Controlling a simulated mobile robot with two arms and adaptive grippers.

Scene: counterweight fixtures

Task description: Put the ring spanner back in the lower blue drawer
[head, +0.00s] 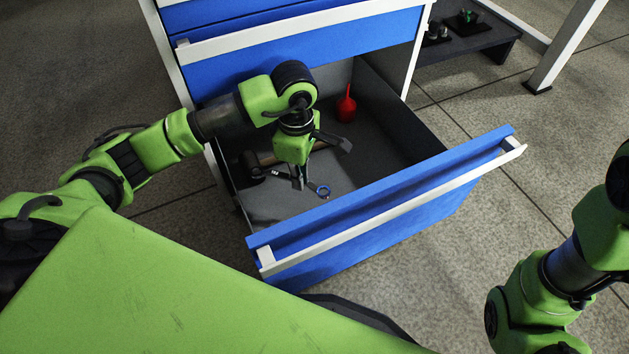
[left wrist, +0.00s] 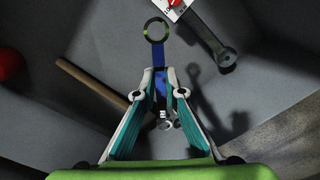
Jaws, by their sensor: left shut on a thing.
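The lower blue drawer (head: 385,210) is pulled open, showing its dark grey inside. My left gripper (head: 298,184) is over the drawer floor, within the drawer walls. It is shut on the ring spanner (head: 322,190), whose ring end sticks out to the right of the fingertips. In the left wrist view, the left gripper (left wrist: 158,88) has the spanner's blue handle (left wrist: 159,76) between its fingertips, with the ring beyond them. I cannot tell whether the spanner touches the drawer floor. My right gripper is out of view.
A red bottle (head: 346,104) stands at the drawer's back right. A wooden handle (left wrist: 92,82) and a dark tool with a tag (left wrist: 209,38) lie near the gripper. An upper blue drawer (head: 300,32) is above. A low dark shelf (head: 465,46) is at right.

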